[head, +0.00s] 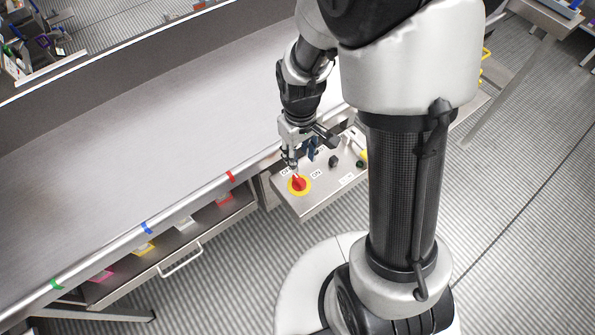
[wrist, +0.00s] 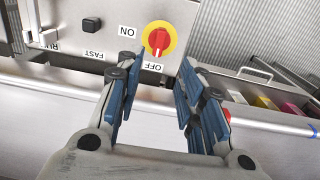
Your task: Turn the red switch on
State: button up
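The red switch (head: 298,184) is a rotary knob on a yellow disc, on the grey control box at the table's edge. In the wrist view the red switch (wrist: 158,40) has its handle lined up towards the OFF label (wrist: 153,67); the ON label (wrist: 127,31) is to its left. My gripper (head: 294,167) is just above the switch in the head view. In the wrist view my gripper (wrist: 157,64) is open, its blue-padded fingers apart with nothing between them. The switch lies just beyond the fingertips, and I see no contact.
The control box (head: 316,194) also carries black knobs, one by a FAST label (wrist: 94,55). The long metal table (head: 150,140) runs alongside, with coloured marks on its edge. A drawer with coloured containers (head: 150,255) is below. Striped floor is open in front.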

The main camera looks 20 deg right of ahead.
aim_at(299, 179)
notch_tip(299, 179, down, 13)
jog(key=b, duration=0.4)
jog(key=shift+w+f, duration=0.1)
jog(key=shift+w, duration=0.05)
jog(key=shift+c, duration=0.4)
grip_shut()
